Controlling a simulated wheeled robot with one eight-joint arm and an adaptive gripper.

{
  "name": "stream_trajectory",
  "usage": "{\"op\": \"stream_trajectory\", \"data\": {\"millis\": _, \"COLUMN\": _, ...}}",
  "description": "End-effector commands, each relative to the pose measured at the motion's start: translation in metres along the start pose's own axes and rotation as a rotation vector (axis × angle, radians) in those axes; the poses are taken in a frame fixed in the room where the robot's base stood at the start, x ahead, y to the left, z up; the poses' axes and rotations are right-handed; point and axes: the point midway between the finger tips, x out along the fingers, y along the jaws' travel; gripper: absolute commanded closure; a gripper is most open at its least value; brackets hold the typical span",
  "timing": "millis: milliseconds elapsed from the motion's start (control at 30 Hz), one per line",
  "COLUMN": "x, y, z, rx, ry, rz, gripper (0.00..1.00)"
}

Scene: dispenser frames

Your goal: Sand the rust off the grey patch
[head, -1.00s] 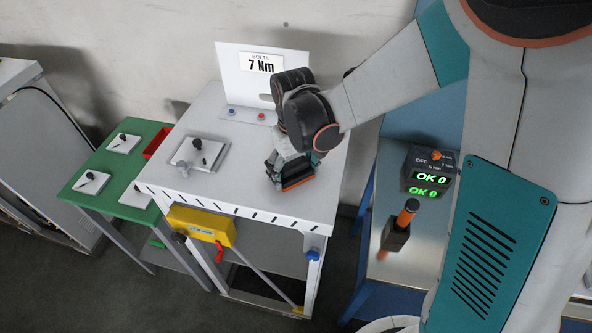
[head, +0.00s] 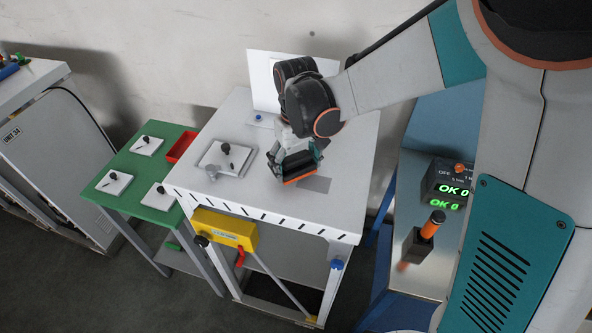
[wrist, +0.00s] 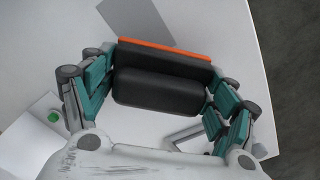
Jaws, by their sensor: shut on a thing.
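My gripper (head: 295,160) is shut on a sanding block (head: 301,175) with a black body and an orange edge. The wrist view shows the block (wrist: 160,85) held crosswise between the teal fingers. The grey patch (head: 316,184) is a flat, darker rectangle on the white tabletop, just right of the block. In the wrist view the patch (wrist: 140,18) lies beyond the block's orange edge, partly cut off by the frame. Its visible part looks plain grey, with no brown that I can make out. I cannot tell whether the block touches the tabletop.
The white workbench (head: 225,190) has a grey plate with a black knob (head: 226,149) left of my gripper and an upright white panel (head: 262,85) behind. A green table (head: 150,214) with a red tray (head: 182,147) stands left. A display box (head: 445,185) stands right.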

Motion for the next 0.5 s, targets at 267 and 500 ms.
{"op": "stream_trajectory", "data": {"millis": 267, "x": -0.026, "y": 0.003, "z": -0.004, "rx": 0.002, "ry": 0.000, "rz": 0.000, "gripper": 0.47}}
{"op": "stream_trajectory", "data": {"millis": 500, "x": -0.048, "y": 0.005, "z": -0.007, "rx": 0.004, "ry": 0.000, "rz": 0.000, "gripper": 0.47}}
